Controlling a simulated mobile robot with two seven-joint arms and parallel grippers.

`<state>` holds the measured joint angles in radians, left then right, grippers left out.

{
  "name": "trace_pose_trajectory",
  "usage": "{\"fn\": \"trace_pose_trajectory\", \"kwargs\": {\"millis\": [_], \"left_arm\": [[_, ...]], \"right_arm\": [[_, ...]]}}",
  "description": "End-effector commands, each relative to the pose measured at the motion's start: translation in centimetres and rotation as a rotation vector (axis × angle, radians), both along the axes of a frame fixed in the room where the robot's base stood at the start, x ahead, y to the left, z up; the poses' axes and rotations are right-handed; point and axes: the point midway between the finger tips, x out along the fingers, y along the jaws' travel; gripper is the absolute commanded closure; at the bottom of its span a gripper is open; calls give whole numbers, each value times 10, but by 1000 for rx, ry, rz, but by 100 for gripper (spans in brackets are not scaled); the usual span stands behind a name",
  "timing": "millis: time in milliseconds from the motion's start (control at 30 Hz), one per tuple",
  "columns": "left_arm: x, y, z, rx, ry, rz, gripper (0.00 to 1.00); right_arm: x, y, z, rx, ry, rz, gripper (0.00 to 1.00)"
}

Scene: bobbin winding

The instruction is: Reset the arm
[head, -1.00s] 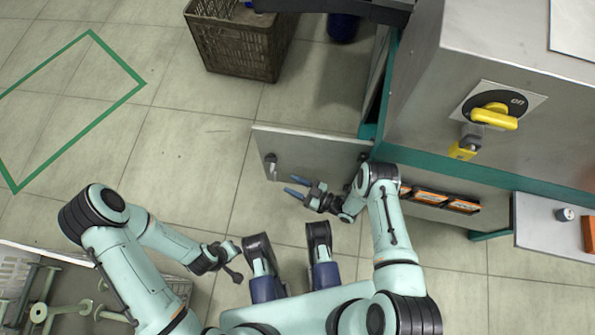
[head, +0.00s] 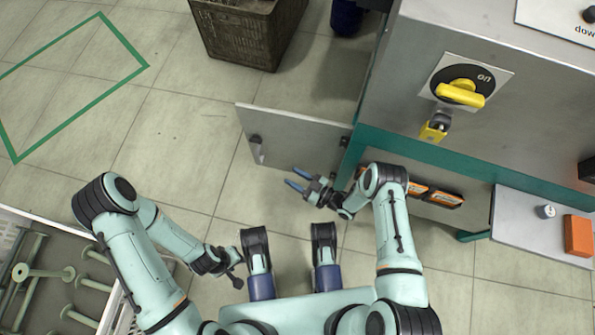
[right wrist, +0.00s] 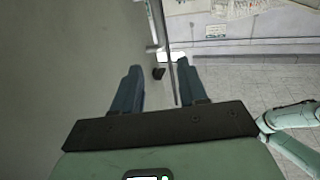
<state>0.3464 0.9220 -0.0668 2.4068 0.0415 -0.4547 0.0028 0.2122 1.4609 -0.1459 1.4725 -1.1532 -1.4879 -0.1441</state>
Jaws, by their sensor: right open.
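My right arm (head: 394,222) reaches forward, bent at the elbow, beside the grey machine. Its gripper (head: 298,180) has blue fingers set apart with nothing between them. It is just in front of the open grey metal door (head: 290,135). In the right wrist view, the gripper (right wrist: 159,68) is open and empty, with a grey surface along its left. My left arm (head: 150,255) is bent inward, and its dark gripper (head: 236,266) is low, near my base. Its fingers are too small to read.
The grey machine (head: 400,85) with a yellow rotary switch (head: 461,93) and yellow padlock (head: 435,127) stands at right. A shelf (head: 520,218) holds an orange block (head: 578,235). A brown crate (head: 240,40) stands behind. Spools (head: 45,272) lie lower left. Floor at left is clear.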

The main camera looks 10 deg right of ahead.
Motion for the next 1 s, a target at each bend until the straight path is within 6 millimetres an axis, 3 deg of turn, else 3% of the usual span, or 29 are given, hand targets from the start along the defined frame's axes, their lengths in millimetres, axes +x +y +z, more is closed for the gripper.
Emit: {"fn": "trace_pose_trajectory", "kwargs": {"millis": [767, 867, 1000], "left_arm": [[-2, 0, -1, 0, 6, 0, 64], [-4, 0, 6, -1, 5, -10, 64], [-10, -2, 44, -9, -8, -54, 64]], "right_arm": [[1, 1, 0, 0, 3, -1, 58], [0, -1, 6, -11, 46, -19, 58], [-7, -11, 35, -55, 253, -104, 58]]}}
